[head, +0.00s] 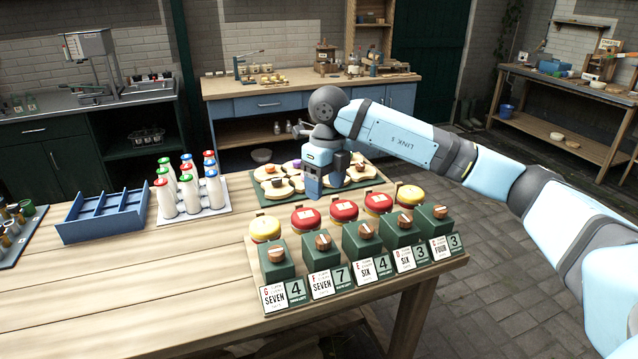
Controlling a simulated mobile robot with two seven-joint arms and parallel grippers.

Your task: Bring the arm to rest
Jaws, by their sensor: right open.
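My right arm comes in from the right edge and reaches across the right part of the wooden table (130,290). My right gripper (313,192) points down above the near edge of a dark green board (350,198) with pale round pieces on it. It is open, and I see nothing held in it. Part of the board is hidden behind the gripper. My left gripper is not in view.
Just in front of the gripper stands a wooden rack (390,283) with red and yellow lids, green blocks and number cards. Capped white bottles (190,190) and a blue divided tray (105,215) stand to the left. The table's front left is clear.

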